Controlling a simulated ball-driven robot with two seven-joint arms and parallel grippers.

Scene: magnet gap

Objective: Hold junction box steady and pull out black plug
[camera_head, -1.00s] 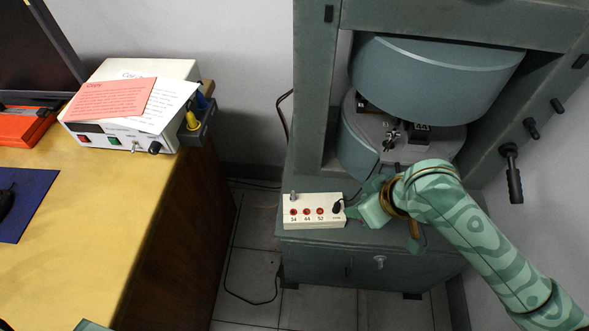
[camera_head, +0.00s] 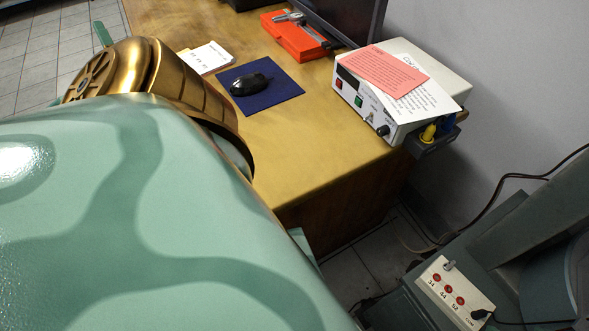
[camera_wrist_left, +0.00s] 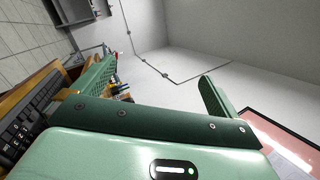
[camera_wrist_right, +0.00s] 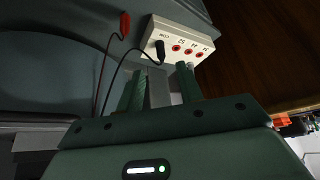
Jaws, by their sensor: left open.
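The white junction box (camera_head: 455,291) sits on the green cabinet at the lower right of the head view, with red sockets numbered 34, 44 and 52. The black plug (camera_head: 480,315) is in its COM end; it also shows in the right wrist view (camera_wrist_right: 160,50), with its dark lead. My right gripper (camera_wrist_right: 160,78) has its fingers apart just in front of the box, with a grey part between them. I cannot tell whether they grip it. My left gripper (camera_wrist_left: 155,72) is open and empty. In the head view my left arm fills the left foreground.
A wooden desk holds a white instrument (camera_head: 400,95) with papers, a blue mat (camera_head: 275,88) with a mouse, and an orange case (camera_head: 292,38). A yellow plug (camera_head: 429,132) sits in a holder at the desk's right edge. Loose cable runs along the wall beside the cabinet.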

